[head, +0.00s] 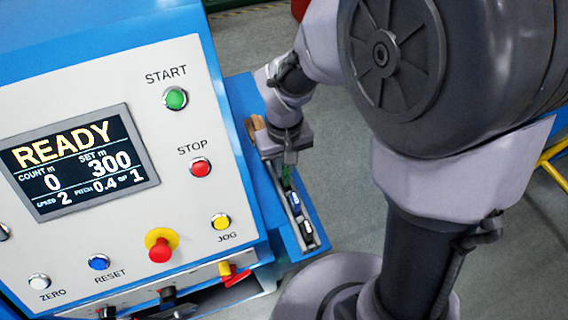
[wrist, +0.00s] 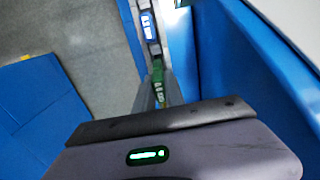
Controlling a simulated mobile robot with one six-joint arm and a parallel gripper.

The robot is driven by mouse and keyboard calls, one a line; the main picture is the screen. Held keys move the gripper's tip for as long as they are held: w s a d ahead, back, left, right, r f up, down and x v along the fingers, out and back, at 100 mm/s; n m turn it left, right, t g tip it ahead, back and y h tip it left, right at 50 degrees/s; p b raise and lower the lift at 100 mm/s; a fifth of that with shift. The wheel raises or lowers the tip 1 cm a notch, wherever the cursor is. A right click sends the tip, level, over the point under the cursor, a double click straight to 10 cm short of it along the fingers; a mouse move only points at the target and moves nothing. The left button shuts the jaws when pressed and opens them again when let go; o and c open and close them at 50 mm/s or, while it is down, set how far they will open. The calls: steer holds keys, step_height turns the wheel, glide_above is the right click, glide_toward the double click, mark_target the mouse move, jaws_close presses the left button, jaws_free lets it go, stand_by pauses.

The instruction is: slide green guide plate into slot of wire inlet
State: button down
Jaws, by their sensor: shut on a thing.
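A green guide plate (head: 287,174) with a white label is held upright between the jaws of my gripper (head: 289,160). In the wrist view the green plate (wrist: 158,76) shows at the tips of my gripper (wrist: 158,92), whose fingers are shut on it.
A tan object (head: 255,125) lies behind my gripper. A blue machine wall (wrist: 245,70) rises close to the right in the wrist view.

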steer(key=shift+r, duration=0.3)
steer(key=shift+r+p, duration=1.75)
steer(key=shift+r, duration=0.25)
steer(key=shift+r, duration=0.1)
